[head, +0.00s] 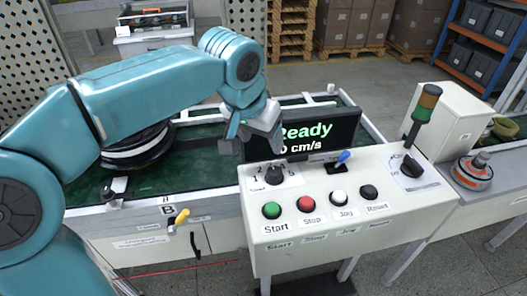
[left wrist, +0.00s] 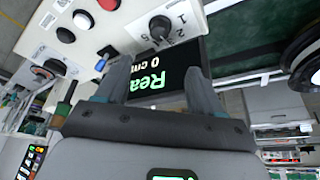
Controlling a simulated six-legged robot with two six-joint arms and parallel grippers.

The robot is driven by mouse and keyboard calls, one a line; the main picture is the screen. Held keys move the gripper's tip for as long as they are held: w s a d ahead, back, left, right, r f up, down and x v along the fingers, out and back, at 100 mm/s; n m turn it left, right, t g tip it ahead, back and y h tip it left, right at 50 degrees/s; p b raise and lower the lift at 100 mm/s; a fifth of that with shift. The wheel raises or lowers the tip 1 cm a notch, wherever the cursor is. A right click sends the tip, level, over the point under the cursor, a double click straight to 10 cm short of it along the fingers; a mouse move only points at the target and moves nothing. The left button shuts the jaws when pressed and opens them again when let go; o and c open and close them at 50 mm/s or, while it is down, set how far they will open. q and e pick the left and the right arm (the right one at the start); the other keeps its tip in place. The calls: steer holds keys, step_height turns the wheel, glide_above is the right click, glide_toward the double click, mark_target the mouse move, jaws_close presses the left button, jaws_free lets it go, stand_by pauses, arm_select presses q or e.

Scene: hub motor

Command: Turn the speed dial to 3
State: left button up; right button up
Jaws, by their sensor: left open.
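The speed dial (head: 273,175) is a dark knob on the white control box (head: 330,235), with numbers around it from 1 to 5. It also shows in the left wrist view (left wrist: 160,27), beyond the fingertips. I cannot tell which number it points at. The display (head: 320,135) behind the box reads "Ready" and "0 cm/s". My left gripper (head: 252,138) is above and behind the dial, in front of the display's left part. In the left wrist view its two fingers (left wrist: 158,75) are apart with nothing between them. My right gripper is not in view.
Green (head: 271,210), red (head: 306,204), white and black buttons line the box's front. A blue-tipped toggle (head: 343,157) and a black rotary switch (head: 412,166) stand to the right. A signal tower (head: 424,110) rises at the back right. A green conveyor (head: 200,165) lies left.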

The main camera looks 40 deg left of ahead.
arm_select(q)
steer(key=d+n+b, duration=0.1)
steer(key=n+y+b, duration=0.1)
steer(key=n+b, duration=0.1)
glide_toward(274, 171)
steer(key=x, duration=0.9)
steer(key=shift+w+f, duration=0.1)
steer(key=shift+w, duration=0.05)
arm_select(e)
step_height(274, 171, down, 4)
